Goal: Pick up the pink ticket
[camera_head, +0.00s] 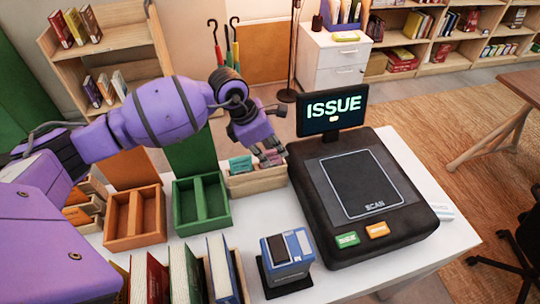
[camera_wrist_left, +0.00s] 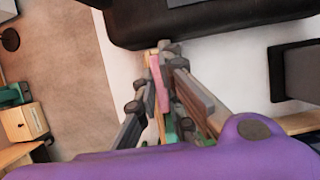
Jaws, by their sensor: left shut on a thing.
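My left gripper (camera_head: 272,158) comes in from the left and points down at the right end of a small wooden ticket box (camera_head: 258,182). In the left wrist view my left gripper (camera_wrist_left: 160,92) is shut on the pink ticket (camera_wrist_left: 160,82), a thin strip standing between the fingers. In the head view the fingers largely hide the pink ticket. Teal tickets (camera_head: 240,164) stand in the left part of the box. I cannot tell whether the pink ticket is clear of the box. My right gripper is not in view.
A black scanner (camera_head: 412,215) with an ISSUE screen (camera_head: 333,110) stands just right of the box. Green (camera_head: 203,205) and orange (camera_head: 134,217) divided trays stand to its left. A blue stamp-like block (camera_head: 288,254) and upright books (camera_head: 185,272) are at the front.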

